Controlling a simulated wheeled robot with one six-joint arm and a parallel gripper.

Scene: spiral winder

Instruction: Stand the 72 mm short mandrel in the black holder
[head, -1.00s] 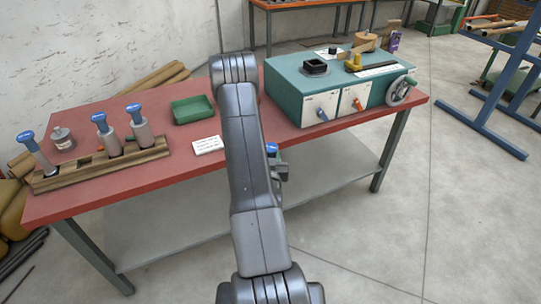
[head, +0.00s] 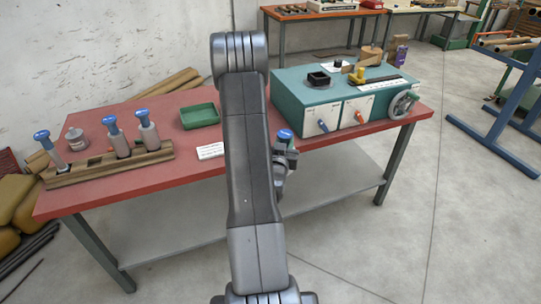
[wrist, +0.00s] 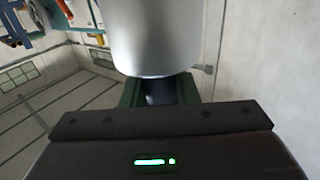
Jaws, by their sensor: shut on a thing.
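My gripper (head: 286,150) is shut on a blue-capped mandrel (head: 284,134), in front of the bench's front edge and partly hidden by my arm. In the wrist view the held mandrel's smooth grey metal body (wrist: 155,38) fills the top middle.
A wooden rack (head: 88,170) at the bench's left holds several blue-capped mandrels. A green tray (head: 199,116) and a white card (head: 210,151) lie nearer the middle. A yellow piece (head: 358,74) and a handwheel (head: 403,104) are to the holder's right.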

